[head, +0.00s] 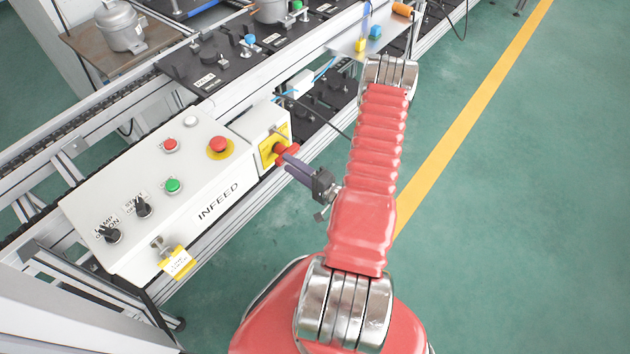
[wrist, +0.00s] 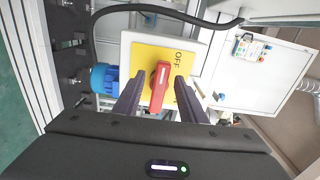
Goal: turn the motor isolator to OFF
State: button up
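The motor isolator is a red rotary handle (wrist: 160,88) on a yellow plate (wrist: 143,58), with OFF printed to the right of the handle in the wrist view. There the handle stands upright in the picture, with a white mark near its upper end. In the head view the red handle (head: 285,152) is on the end face of the white box. My gripper (wrist: 158,88) has one dark finger on each side of the handle, with gaps visible, so it looks open around it. In the head view my gripper (head: 287,162) reaches the handle from the right.
The white INFEED panel (head: 205,185) beside the isolator carries a red emergency button (head: 219,146), a green button (head: 174,185) and black selector switches. A yellow tag (head: 177,263) hangs from a keyed lock. Open green floor lies to the right.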

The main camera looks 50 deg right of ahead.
jog(key=s, duration=0.9)
jog(key=shift+s+d, duration=0.15)
jog(key=shift+s, duration=0.25)
dwell(0.6)
